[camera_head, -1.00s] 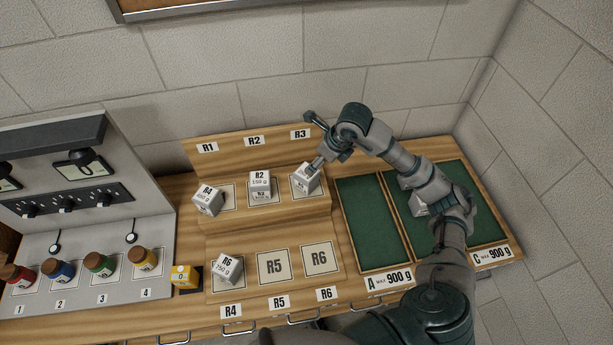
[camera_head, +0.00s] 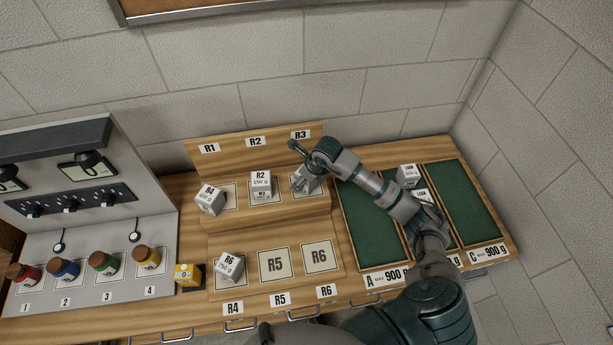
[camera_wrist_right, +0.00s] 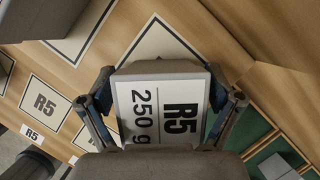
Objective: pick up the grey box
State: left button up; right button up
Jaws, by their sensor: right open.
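A grey box with a white face (camera_head: 312,185) sits at the R3 place on the upper step of the rack in the head view. In the right wrist view this box (camera_wrist_right: 160,105) reads "R5 250 g". My right gripper (camera_head: 298,172) is over it. In the right wrist view the open fingers of my right gripper (camera_wrist_right: 163,90) stand on either side of the box. Whether they touch it cannot be told. My left gripper is not in view.
Similar boxes stand at R1 (camera_head: 210,200), at R2 (camera_head: 261,185) and at R4 (camera_head: 229,266). Places R5 (camera_head: 275,264) and R6 (camera_head: 319,257) are bare. Tray A (camera_head: 372,235) is empty; small boxes (camera_head: 408,175) lie in the middle tray. Coloured jars (camera_head: 105,263) stand left.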

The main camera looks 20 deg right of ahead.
jog(key=shift+s+d, duration=0.1)
jog(key=shift+d, duration=0.1)
jog(key=c, duration=1.2)
jog(key=shift+r, duration=0.15)
